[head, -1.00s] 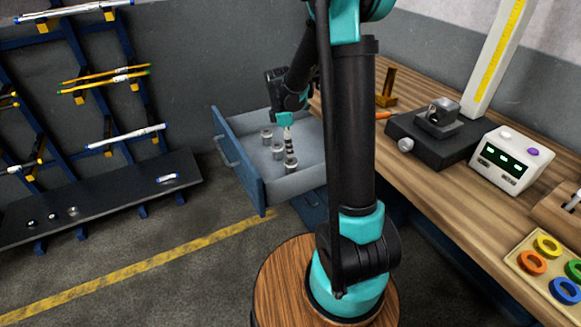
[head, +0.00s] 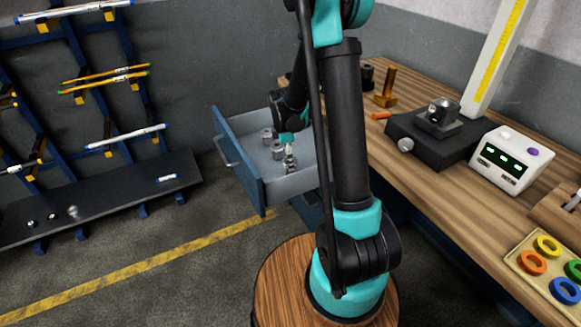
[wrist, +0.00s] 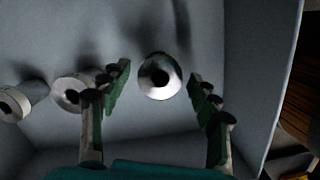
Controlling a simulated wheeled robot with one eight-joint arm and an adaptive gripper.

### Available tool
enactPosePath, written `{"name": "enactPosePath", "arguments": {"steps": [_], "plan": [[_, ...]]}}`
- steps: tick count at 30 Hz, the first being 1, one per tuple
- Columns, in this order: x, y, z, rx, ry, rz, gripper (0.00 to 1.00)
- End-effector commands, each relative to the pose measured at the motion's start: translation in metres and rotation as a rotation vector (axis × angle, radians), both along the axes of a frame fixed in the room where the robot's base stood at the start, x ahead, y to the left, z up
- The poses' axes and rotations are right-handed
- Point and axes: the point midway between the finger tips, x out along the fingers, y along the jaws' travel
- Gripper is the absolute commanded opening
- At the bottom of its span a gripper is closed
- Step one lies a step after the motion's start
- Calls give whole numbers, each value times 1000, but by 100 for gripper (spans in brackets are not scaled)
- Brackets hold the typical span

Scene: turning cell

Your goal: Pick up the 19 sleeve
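Several grey metal sleeves stand upright in a row in the open drawer, and three show. In the head view, the far sleeve (head: 266,134) and the middle sleeve (head: 276,148) stand clear of my gripper (head: 290,157). My gripper points down over the nearest sleeve (head: 290,168), hiding part of it. In the wrist view, this sleeve (wrist: 160,77) with its dark bore lies between my two spread fingers, with gaps on both sides. The other sleeves (wrist: 72,92) lie to the left, one partly behind the left finger. No size mark is readable, so I cannot tell which is the 19 sleeve.
The drawer (head: 243,168) has raised walls, with a side wall (wrist: 272,90) near the sleeve in the wrist view. The wooden bench (head: 420,195) on the right holds a black fixture (head: 430,140), a white display box (head: 510,160) and a tray of coloured rings (head: 520,262).

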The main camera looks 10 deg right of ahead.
Motion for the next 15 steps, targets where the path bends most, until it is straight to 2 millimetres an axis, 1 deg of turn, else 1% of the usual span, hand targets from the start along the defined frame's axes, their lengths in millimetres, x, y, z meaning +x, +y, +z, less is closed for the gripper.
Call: {"name": "enactPosePath", "arguments": {"steps": [1,2,13,14,15], "plan": [[0,0,0,0,0,0,52],[0,0,0,0,0,0,48],[0,0,0,0,0,0,2],[0,0,0,0,0,0,0],[0,0,0,0,0,0,0]]}}
